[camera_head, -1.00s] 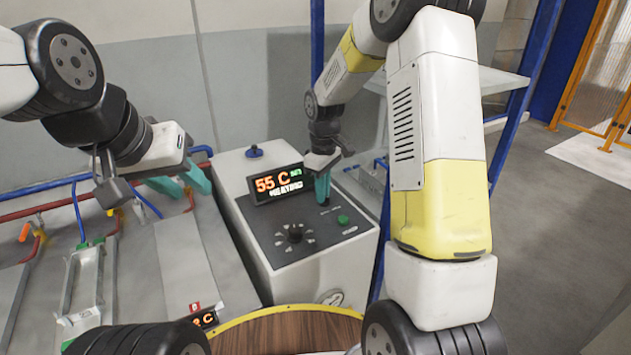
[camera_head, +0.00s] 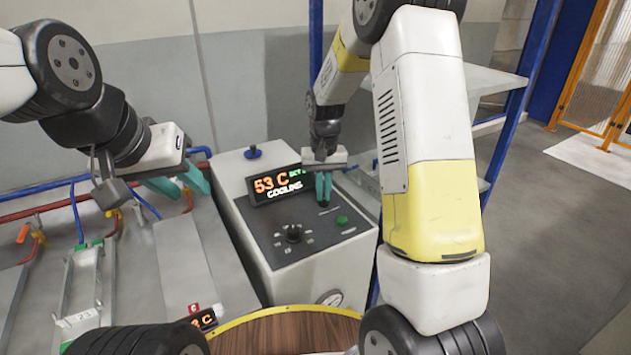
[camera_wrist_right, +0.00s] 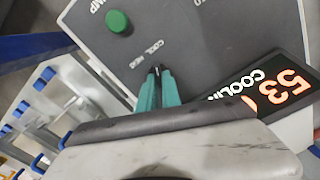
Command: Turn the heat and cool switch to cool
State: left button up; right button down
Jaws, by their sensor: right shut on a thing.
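The control box has a dark panel (camera_head: 272,227) with a display (camera_head: 278,186) that reads 53 C and COOLING. The heat and cool switch (camera_wrist_right: 157,70) is a small dark lever beside the COOL HEAT label in the right wrist view. My right gripper (camera_head: 326,200) is down at the panel, to the right of the display, and its teal fingertips (camera_wrist_right: 158,74) are shut on the switch. The fingers hide most of the switch. My left gripper (camera_head: 194,193) is open and empty, left of the box.
A green button (camera_head: 342,220) and a black rotary knob (camera_head: 293,233) are on the same panel. A blue knob (camera_head: 253,152) stands on the box behind the display. Pipes and metal rails lie to the left. A round wooden top (camera_head: 285,330) is in front.

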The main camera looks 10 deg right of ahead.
jog(key=shift+d+m, duration=0.1)
jog(key=shift+m, duration=1)
jog(key=c, duration=1.5)
grip_release()
jog(key=shift+c, duration=0.2)
jog(key=shift+r, duration=0.1)
notch_tip(320, 180, up, 7)
jog(key=shift+r, duration=0.35)
